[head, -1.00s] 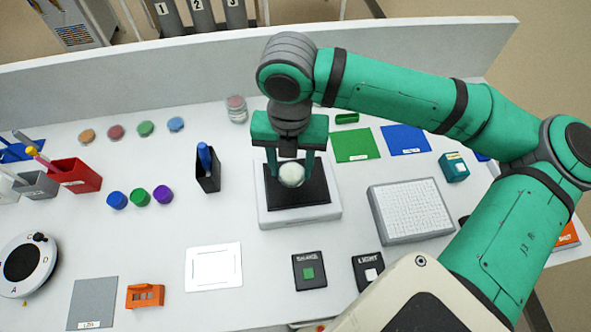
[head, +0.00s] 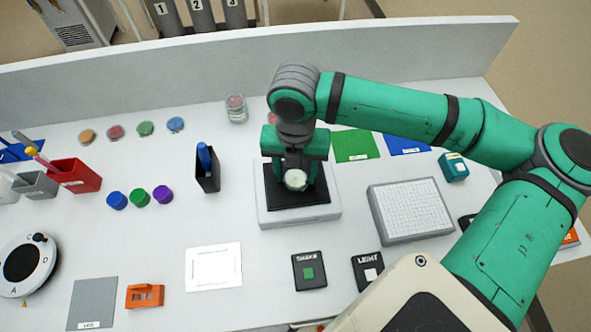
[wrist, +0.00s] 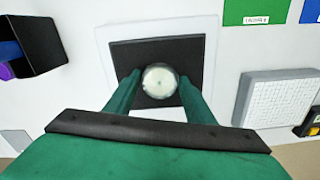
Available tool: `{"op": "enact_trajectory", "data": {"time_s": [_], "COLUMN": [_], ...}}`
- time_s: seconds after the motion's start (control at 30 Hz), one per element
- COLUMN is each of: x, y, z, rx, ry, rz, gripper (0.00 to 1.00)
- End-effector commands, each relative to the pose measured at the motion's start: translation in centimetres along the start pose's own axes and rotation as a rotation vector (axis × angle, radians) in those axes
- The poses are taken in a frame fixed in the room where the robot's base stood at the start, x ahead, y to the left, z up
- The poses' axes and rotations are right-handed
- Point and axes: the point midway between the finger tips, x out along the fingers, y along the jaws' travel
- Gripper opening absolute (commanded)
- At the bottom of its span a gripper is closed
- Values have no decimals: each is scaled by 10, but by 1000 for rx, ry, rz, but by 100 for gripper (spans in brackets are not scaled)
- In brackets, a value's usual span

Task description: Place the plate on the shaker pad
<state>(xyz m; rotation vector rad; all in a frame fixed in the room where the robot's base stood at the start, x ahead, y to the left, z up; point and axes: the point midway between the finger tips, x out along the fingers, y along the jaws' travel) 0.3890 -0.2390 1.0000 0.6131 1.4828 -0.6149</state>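The plate (head: 295,180) is a small round clear dish with pale contents; it also shows in the wrist view (wrist: 160,81). My gripper (head: 297,175) has one finger on each side of it and is shut on it. The shaker pad (head: 313,193) is a black square on a white base, and in the wrist view it lies directly below the plate (wrist: 126,60). The plate is low over the middle of the pad. I cannot tell whether it touches the surface. My fingers hide part of its rim.
A dark pen holder (head: 207,172) stands left of the shaker base, and a grey gridded block (head: 410,210) sits to its right. The SHAKE (head: 309,271) and LIGHT (head: 368,271) buttons lie in front. A clear jar (head: 236,109) stands behind.

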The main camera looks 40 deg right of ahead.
Motion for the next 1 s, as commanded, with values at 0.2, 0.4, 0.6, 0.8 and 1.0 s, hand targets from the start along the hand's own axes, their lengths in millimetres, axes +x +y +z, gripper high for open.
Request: {"op": "enact_trajectory", "data": {"time_s": [0.2, 0.4, 0.6, 0.8, 1.0], "x": [0, -2, -26, -67, -102], "y": [0, 0, 0, 1, 0], "z": [0, 0, 1, 1, 0], "rx": [0, 0, 0, 0, 0], "ry": [-1, -2, -4, -3, -2], "rz": [0, -1, 2, 1, 1], "gripper": [64, 64, 64, 64, 64]}}
